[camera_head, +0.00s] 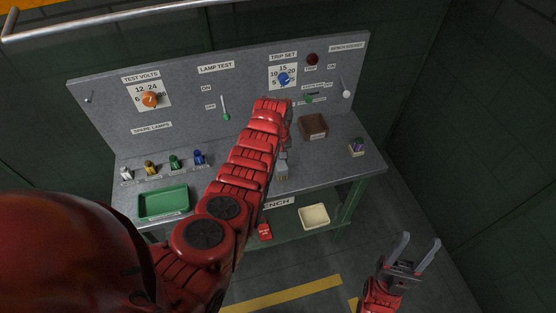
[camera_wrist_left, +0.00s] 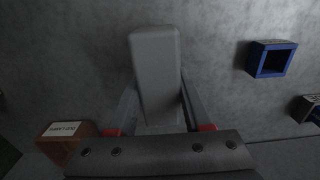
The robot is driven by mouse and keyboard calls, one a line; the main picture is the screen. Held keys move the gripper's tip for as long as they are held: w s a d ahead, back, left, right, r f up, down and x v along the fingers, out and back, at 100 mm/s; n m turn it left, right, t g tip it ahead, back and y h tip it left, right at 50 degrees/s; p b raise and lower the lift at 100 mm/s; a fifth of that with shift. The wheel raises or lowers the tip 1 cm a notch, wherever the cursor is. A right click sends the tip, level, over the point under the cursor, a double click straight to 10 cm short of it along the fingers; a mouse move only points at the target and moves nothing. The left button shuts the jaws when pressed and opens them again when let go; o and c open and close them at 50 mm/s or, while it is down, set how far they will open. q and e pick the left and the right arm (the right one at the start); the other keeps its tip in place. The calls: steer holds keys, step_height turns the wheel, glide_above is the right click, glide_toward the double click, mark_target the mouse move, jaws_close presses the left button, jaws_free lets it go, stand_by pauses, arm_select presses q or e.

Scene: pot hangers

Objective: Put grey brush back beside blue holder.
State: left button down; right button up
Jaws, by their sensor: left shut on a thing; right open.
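The grey brush (camera_wrist_left: 156,75) shows as a plain grey block between the fingers of my left gripper (camera_wrist_left: 158,110) in the left wrist view. The gripper is shut on it. In the head view the brush (camera_head: 282,172) shows at the bench's front part, below my left wrist. Whether it touches the bench top is unclear. The blue holder (camera_wrist_left: 272,60), a square open-topped box, stands right of the brush in the wrist view, apart from it. My right gripper (camera_head: 418,242) is open and empty, off the bench.
A brown box (camera_head: 313,126) stands behind the brush. A green tray (camera_head: 163,202) and several spare lamps (camera_head: 175,162) are at the left. The panel (camera_head: 215,85) with switches and dials rises behind.

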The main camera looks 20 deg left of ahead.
arm_select(q)
steer(key=shift+f, duration=0.2)
steer(key=shift+c, duration=1.7)
jaws_free()
steer(key=shift+r, duration=0.1)
